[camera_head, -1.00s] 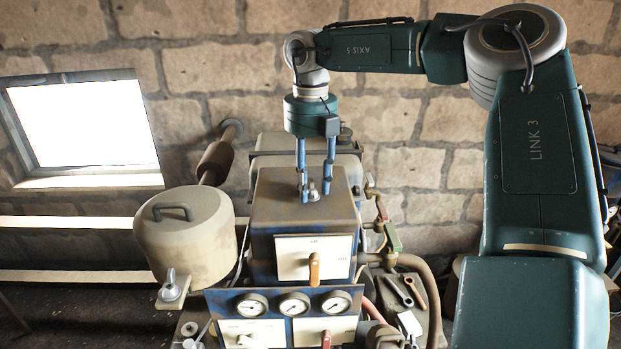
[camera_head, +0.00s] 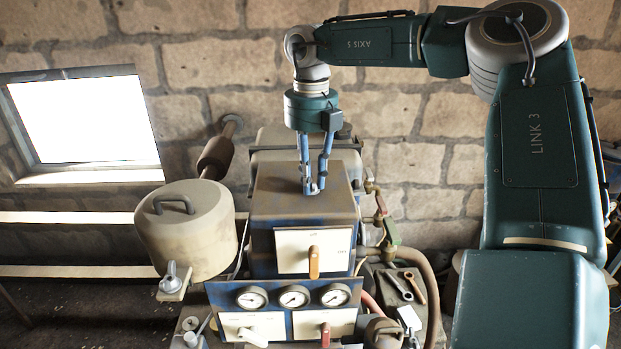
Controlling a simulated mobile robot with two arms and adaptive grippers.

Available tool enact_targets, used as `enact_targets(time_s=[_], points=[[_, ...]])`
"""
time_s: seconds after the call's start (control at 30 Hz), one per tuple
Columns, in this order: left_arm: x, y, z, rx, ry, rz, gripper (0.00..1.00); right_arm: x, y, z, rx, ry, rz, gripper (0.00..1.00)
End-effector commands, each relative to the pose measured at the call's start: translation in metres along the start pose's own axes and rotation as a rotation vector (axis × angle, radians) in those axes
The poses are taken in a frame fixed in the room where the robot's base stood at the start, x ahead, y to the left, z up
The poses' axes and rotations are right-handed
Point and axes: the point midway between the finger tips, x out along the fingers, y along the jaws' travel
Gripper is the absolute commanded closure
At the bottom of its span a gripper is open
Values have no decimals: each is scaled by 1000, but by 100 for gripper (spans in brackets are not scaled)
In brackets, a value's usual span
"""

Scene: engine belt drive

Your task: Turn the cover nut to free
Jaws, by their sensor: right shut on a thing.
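The cover nut (camera_head: 312,190) is a small grey wing nut on top of the worn blue-grey box (camera_head: 278,203) in the middle. My right gripper (camera_head: 312,187) points straight down from above. Its two blue fingers are shut on the nut, and they hide most of it. The box sits on the engine above a row of gauges, and its front has a pale panel with an orange-brown lever (camera_head: 314,262). My left gripper is out of view.
A beige drum (camera_head: 187,240) with a top handle stands left of the box. Another wing nut (camera_head: 172,277) sits on a bracket at its front. Hoses and valves (camera_head: 390,230) crowd the right side, near loose wrenches (camera_head: 412,287). My right arm fills the far right.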

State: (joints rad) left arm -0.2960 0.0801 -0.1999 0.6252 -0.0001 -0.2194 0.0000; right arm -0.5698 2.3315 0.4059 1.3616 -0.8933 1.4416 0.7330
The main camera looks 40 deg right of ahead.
Motion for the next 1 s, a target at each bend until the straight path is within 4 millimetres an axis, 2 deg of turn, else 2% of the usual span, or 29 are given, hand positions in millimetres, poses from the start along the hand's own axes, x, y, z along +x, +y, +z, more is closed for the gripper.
enact_targets(time_s=[0.4,1.0], points=[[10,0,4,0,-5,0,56,0,-1,1,-345,-3,-4,100],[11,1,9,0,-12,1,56,-1,-1,2,-915,-4,-4,100]])
